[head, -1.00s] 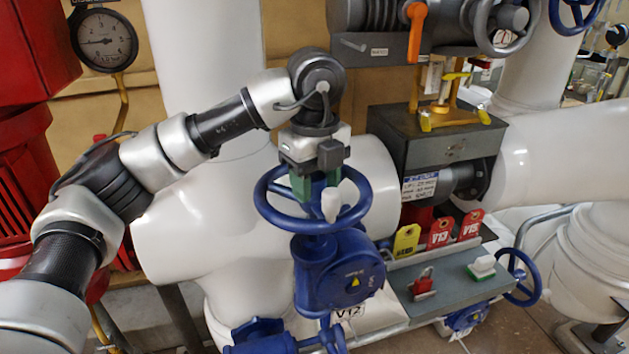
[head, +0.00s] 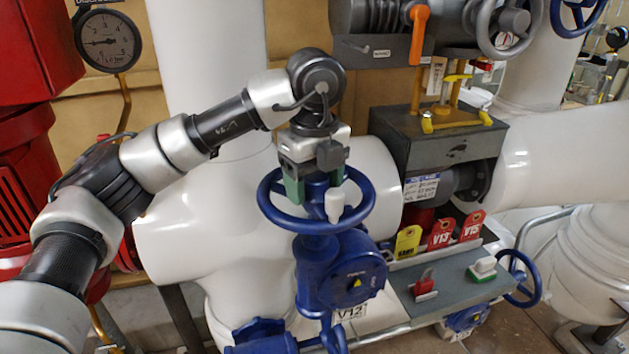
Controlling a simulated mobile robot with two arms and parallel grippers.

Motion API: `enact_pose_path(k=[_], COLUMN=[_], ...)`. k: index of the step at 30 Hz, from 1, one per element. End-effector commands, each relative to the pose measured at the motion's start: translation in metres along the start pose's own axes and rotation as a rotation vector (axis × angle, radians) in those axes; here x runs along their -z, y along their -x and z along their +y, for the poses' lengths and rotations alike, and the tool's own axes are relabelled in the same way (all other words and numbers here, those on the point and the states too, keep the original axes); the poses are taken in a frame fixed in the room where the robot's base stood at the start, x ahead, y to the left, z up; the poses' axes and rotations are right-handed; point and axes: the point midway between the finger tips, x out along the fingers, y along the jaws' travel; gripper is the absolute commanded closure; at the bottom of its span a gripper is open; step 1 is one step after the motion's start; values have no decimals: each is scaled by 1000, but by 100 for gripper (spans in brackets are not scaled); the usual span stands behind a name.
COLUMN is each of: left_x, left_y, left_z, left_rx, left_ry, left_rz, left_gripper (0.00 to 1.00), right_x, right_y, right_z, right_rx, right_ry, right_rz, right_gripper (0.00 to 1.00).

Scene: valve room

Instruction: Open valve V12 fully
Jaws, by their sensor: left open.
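Valve V12 has a blue handwheel (head: 272,213) with a pale knob (head: 334,207) standing on its near right side. Its blue gearbox body (head: 340,275) sits below, with a white V12 label (head: 350,313) under that. My left gripper (head: 314,188) points down over the middle of the wheel, its green-padded fingers spread apart. The knob is just in front of and below the right finger, not between the fingers. Whether the fingertips touch the wheel or hub is hard to tell. My right gripper is out of view.
A grey shelf (head: 450,280) at right carries a yellow tag (head: 408,245), red V13 (head: 441,235) and V15 (head: 472,227) tags, a red padlock (head: 425,284) and a white-green item (head: 482,268). White pipes surround the valve. Red machinery (head: 25,150) stands left.

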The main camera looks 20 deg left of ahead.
Motion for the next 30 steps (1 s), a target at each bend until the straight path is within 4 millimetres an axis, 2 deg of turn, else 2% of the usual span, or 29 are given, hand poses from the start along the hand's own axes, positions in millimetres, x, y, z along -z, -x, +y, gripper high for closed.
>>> enact_pose_path(k=[8,24,30], left_x=[-1,0,0], left_y=[2,65,66], left_z=[-1,-1,0], left_rx=[2,3,2], left_ry=[5,0,-1], left_rz=[-1,0,0], left_gripper=[28,28,28], right_x=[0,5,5], right_y=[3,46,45], right_z=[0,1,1], right_rx=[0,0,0], right_ry=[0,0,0], right_rz=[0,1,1], right_gripper=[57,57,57])
